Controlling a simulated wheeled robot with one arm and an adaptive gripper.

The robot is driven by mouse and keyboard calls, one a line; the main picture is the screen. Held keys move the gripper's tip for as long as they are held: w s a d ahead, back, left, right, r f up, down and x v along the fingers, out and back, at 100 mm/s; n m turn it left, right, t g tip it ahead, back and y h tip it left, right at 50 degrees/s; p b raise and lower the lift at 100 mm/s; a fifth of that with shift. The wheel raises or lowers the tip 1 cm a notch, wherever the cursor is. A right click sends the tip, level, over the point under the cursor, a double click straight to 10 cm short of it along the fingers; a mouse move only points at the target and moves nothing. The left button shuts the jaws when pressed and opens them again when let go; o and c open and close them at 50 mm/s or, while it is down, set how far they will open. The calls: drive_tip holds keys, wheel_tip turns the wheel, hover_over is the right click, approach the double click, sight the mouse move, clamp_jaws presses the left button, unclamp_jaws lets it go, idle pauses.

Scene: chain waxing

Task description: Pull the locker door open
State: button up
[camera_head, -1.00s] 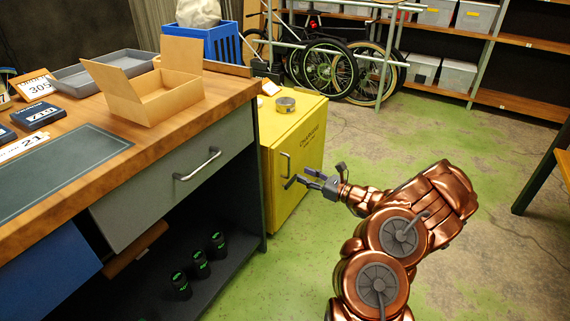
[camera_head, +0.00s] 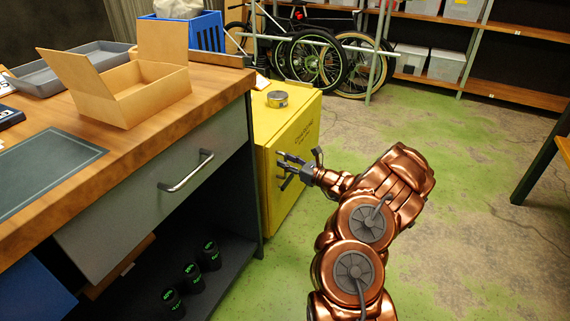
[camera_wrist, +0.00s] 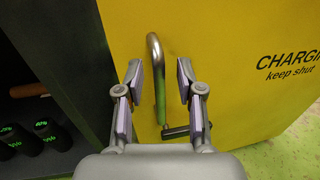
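The yellow locker (camera_head: 262,127) stands beyond the end of the workbench, with its door (camera_head: 300,150) facing my arm. The door looks closed and carries dark lettering that reads "CHARGING keep shut". In the wrist view the door (camera_wrist: 230,95) fills the right side, and its grey bar handle (camera_wrist: 156,75) runs between my fingers, farther from the camera. My gripper (camera_wrist: 168,80) is open, with one finger on each side of the handle. I cannot tell whether a finger touches it. In the head view my gripper (camera_head: 287,165) is at the door front and covers most of the handle.
The wooden-topped workbench (camera_head: 215,92) with a grey drawer (camera_head: 150,190) is on the left, near the locker. Several black cans (camera_head: 192,277) stand on its lower shelf. A round tin (camera_head: 277,99) sits on the locker. Green floor (camera_head: 440,240) to the right is clear.

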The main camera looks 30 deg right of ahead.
drive_tip(key=shift+w+a, duration=0.2)
drive_tip(key=shift+w, duration=0.25)
clamp_jaws()
idle(0.5)
